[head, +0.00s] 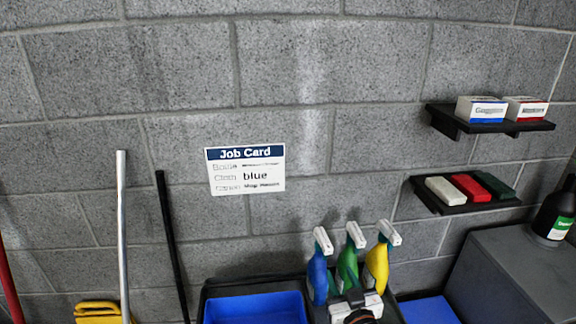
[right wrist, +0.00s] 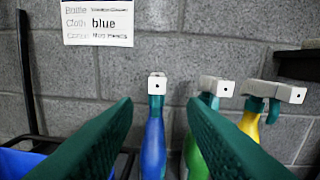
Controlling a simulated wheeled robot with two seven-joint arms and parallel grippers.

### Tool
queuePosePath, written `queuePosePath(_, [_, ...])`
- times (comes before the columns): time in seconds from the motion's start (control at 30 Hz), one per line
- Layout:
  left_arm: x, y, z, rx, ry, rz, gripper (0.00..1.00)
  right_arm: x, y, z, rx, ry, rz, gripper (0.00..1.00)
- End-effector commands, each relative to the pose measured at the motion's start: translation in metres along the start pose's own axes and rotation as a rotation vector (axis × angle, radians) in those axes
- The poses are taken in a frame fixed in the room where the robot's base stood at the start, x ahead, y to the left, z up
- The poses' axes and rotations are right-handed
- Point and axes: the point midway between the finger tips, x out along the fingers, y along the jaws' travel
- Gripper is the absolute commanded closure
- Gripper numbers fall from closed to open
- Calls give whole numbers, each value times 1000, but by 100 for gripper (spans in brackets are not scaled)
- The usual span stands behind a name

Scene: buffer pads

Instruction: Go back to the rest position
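My right gripper (head: 356,296) shows at the bottom of the head view, in front of the spray bottles. In the right wrist view its two green fingers (right wrist: 158,108) are spread wide apart with nothing held between them. A blue spray bottle (right wrist: 154,140) stands beyond the gap, apart from the fingers. A green spray bottle (right wrist: 196,145) is partly hidden behind the right finger. My left gripper is not in view.
A blue bin (head: 255,308) is left of the blue (head: 318,275), green (head: 347,265) and yellow (head: 377,268) bottles. A job card (head: 245,170) reading "blue" hangs on the block wall. Shelves at right hold pads (head: 446,190) and boxes (head: 482,109). Poles (head: 122,230) stand left.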

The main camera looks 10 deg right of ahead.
Motion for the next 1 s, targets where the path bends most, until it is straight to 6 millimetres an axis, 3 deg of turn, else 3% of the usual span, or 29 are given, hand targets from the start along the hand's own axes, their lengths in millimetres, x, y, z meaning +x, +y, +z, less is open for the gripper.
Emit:
queuePosePath(0.17, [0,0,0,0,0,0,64,-39,-17,-28,10,201,-89,62])
queuePosePath(0.3, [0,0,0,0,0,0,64,-100,-25,-61,17,482,-138,62])
queuePosePath(0.43, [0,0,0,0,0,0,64,-157,-23,-80,14,717,-123,62])
queuePosePath(0.7, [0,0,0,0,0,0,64,-240,-10,-91,-3,1020,-33,62])
queuePosePath(0.97, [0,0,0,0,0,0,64,-304,2,-86,-25,1227,79,62])
queuePosePath(1.0, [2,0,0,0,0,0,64,-308,4,-93,-29,1248,90,62])
